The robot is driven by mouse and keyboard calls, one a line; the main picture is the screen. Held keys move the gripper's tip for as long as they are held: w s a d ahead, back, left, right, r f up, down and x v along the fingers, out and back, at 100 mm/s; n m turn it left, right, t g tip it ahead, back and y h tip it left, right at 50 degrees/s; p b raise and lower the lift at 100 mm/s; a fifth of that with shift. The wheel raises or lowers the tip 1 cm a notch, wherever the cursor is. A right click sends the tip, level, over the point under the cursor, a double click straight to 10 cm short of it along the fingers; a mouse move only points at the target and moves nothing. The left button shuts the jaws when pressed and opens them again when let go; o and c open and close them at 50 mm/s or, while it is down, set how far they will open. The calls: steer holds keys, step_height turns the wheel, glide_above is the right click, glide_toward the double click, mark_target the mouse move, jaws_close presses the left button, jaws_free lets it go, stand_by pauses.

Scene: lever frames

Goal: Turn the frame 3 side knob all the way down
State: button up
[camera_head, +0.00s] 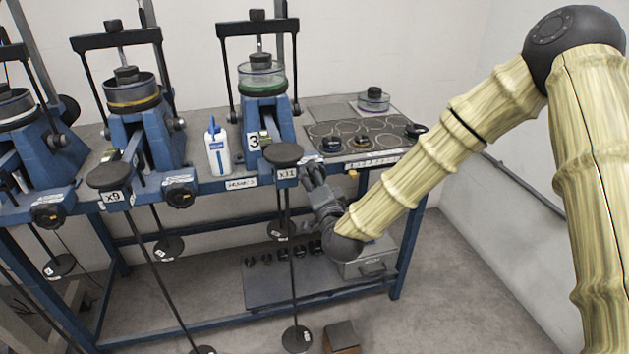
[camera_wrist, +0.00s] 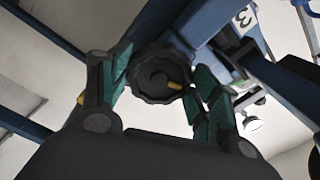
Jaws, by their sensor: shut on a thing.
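Frame 3 (camera_head: 268,118) is the blue lever frame marked with a 3, near the right end of the bench; its 3 label (camera_wrist: 243,18) also shows in the wrist view. The side knob (camera_wrist: 158,75) is black and scalloped with a yellow mark on its face. My gripper (camera_wrist: 160,88) has its two fingers on either side of the knob and is shut on it. In the head view my gripper (camera_head: 314,178) is at the right side of frame 3, beside the x11 weight pad (camera_head: 285,155), and the knob is hidden there.
A white and blue bottle (camera_head: 218,150) stands left of frame 3. A tray with ring marks (camera_head: 350,135) lies to its right. Hanging rods with discs (camera_head: 297,338) reach down in front of the bench. A grey box (camera_head: 370,262) sits on the lower shelf.

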steer(key=n, duration=0.5)
steer(key=shift+f+n, duration=0.1)
steer(key=shift+n, duration=0.2)
steer(key=n, duration=0.5)
steer(key=shift+d+n+b, duration=0.1)
steer(key=shift+n+b, duration=0.2)
steer(key=shift+f, duration=0.1)
steer(key=o, duration=1)
steer(key=v, duration=1.2)
